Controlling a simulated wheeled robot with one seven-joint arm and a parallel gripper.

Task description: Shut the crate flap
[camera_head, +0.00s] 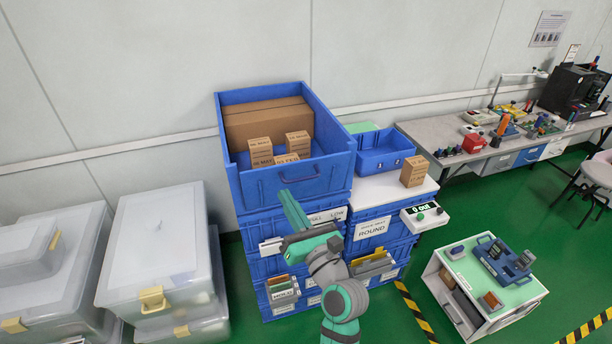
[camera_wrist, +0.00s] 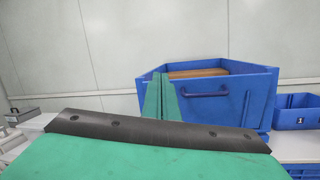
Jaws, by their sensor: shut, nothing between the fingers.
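The large blue crate (camera_head: 226,130) sits on top of a stack of blue bins. Its front flap (camera_head: 325,175), a blue panel with a handle, stands about upright across the front. In the wrist view the flap (camera_wrist: 240,100) spans the crate's front, with its handle to the right of my fingers. I cannot tell whether it is fully closed or latched. My gripper (camera_head: 284,193) is shut and empty, in front of the flap, left of the handle. Its green fingers (camera_wrist: 158,76) cover part of the panel's left side in the wrist view. I cannot tell whether they touch it.
Cardboard boxes (camera_head: 268,119) lie inside the crate. A smaller blue bin (camera_head: 382,160) and a carton (camera_head: 413,172) stand to its right. Clear lidded totes (camera_head: 160,245) stand at left. A white cart (camera_head: 490,285) is at lower right, with green floor around it.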

